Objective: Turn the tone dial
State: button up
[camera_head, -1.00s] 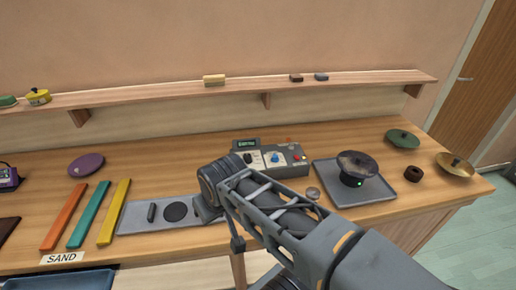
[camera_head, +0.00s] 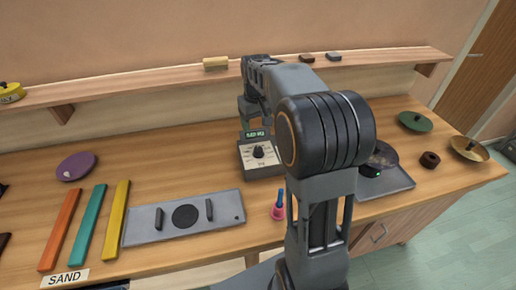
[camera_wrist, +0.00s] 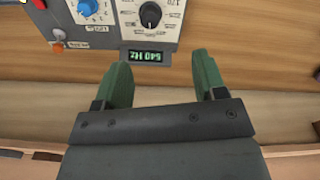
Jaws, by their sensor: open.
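The grey control box carries a black dial with a pointer and a numbered white scale, likely the tone dial (camera_head: 259,152); it also shows at the top of the wrist view (camera_wrist: 150,14). A green-lit display (camera_head: 256,134) reading in Hz sits beside it, upside down in the wrist view (camera_wrist: 152,57). My gripper (camera_head: 254,118) is open and empty, above the display side of the box. In the wrist view its green fingers (camera_wrist: 162,68) are spread, with the display between their tips and the dial beyond them, untouched. My arm hides the box's right part in the head view.
A blue knob (camera_wrist: 88,8) and an orange button (camera_wrist: 57,47) are on the box beside the dial. The wall shelf (camera_head: 130,90) runs close behind my gripper. A grey plate (camera_head: 150,232) and a pink thing with a blue top (camera_head: 279,210) lie in front.

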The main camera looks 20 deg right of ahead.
aim_at(258, 149)
jog(key=shift+g, duration=0.4)
jog(key=w+f, duration=0.1)
jog(key=f, duration=0.4)
jog(key=w+d+f+p, duration=0.1)
jog(key=f, duration=0.4)
jog(key=w+d+f+p, duration=0.1)
jog(key=f, duration=0.5)
jog(key=shift+w+d, duration=0.1)
jog(key=shift+d, duration=0.1)
jog(key=shift+c, duration=0.2)
jog(key=c, duration=0.9)
